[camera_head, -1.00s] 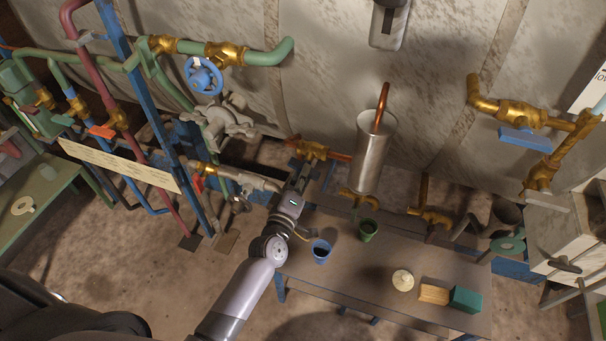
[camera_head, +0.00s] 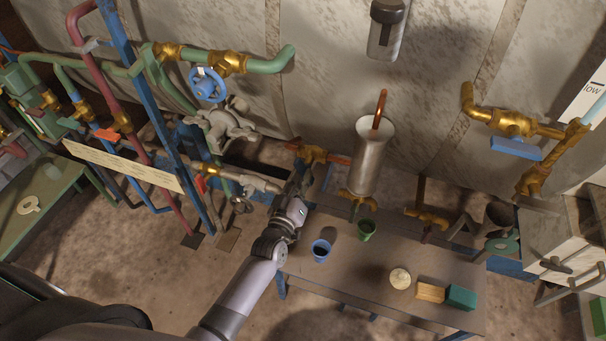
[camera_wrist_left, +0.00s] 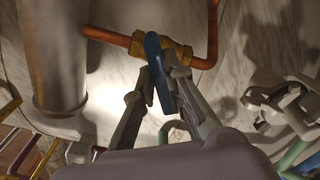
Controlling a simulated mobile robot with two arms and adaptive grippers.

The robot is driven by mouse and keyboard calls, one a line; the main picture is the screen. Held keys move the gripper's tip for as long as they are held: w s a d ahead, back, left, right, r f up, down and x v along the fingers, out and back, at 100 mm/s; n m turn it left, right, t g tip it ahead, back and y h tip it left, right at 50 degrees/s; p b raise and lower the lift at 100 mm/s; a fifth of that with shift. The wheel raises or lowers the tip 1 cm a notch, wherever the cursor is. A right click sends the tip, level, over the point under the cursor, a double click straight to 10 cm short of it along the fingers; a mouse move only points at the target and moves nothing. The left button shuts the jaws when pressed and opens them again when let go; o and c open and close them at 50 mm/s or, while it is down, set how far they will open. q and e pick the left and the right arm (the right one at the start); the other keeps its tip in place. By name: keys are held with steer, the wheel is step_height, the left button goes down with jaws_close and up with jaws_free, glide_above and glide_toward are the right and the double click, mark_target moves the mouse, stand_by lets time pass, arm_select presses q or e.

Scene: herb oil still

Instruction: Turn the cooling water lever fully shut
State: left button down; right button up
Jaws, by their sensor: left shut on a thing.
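The cooling water lever (camera_wrist_left: 155,55) is a blue bar on a brass valve (camera_wrist_left: 179,52) in a copper pipe, seen in the left wrist view. In the head view the brass valve (camera_head: 313,154) sits just left of the steel condenser cylinder (camera_head: 371,158); the lever there is mostly hidden by my gripper. My left gripper (camera_wrist_left: 160,76) has one finger on each side of the blue lever and is shut on it. In the head view the left gripper (camera_head: 301,172) reaches up to the valve from below. My right gripper is not in view.
The table (camera_head: 340,280) below holds a blue cup (camera_head: 320,252), a green cup (camera_head: 366,231), a round pale disc (camera_head: 400,278) and two blocks. A pipe rack with a blue handwheel (camera_head: 207,84) stands to the left. Another blue lever (camera_head: 515,148) is at the right.

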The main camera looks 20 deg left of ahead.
arm_select(q)
steer(key=shift+a+f+m+p, duration=0.1)
steer(key=shift+m+p, duration=0.75)
steer(key=shift+m, duration=2.35)
steer(key=c, duration=1.7)
jaws_free()
steer(key=shift+o, duration=0.2)
steer(key=s, duration=1.2)
steer(key=shift+a, duration=0.2)
